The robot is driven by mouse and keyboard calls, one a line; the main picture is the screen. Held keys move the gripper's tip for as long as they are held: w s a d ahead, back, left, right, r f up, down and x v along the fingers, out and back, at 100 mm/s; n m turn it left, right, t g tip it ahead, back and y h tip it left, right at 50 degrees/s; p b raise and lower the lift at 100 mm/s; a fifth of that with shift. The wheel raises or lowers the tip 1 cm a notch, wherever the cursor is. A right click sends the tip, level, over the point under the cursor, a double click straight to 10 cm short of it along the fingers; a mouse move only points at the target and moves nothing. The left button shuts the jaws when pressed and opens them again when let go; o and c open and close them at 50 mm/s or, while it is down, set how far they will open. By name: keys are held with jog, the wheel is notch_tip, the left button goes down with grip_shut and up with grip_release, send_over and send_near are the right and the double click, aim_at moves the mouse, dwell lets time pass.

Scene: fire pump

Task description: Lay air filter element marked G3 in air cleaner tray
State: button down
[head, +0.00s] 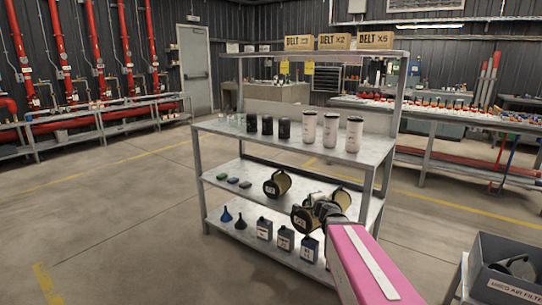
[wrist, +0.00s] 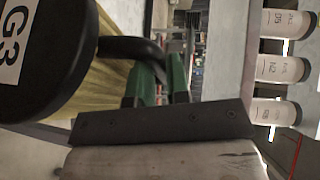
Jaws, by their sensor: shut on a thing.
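The air filter element marked G3 (wrist: 50,60) fills the left of the wrist view, with a black end cap, yellowish pleated side and a black handle (wrist: 135,48). My gripper (wrist: 160,85) has its green fingers shut on that handle. In the head view my gripper (head: 324,209) is at the front of the shelf rack, with the filter element (head: 303,219) hanging at its left by the middle shelf's front edge. Its label is too small to read there. I cannot make out the air cleaner tray in either view.
Another filter element (head: 277,185) stands on the middle shelf (head: 235,172); one more (head: 342,198) is partly hidden behind my gripper. Bottles and funnels are on the bottom shelf. A grey used-filter bin (head: 508,285) holding a dark filter stands at right. Floor at left is clear.

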jog(key=s+d+r+m+h, duration=0.2)
jog(key=d+r+h, duration=0.1)
jog(key=d, duration=0.5)
jog(key=shift+d+r+m, duration=0.2)
jog(key=shift+d+m, duration=0.05)
jog(key=shift+m, duration=0.05)
jog(key=shift+s, duration=0.1)
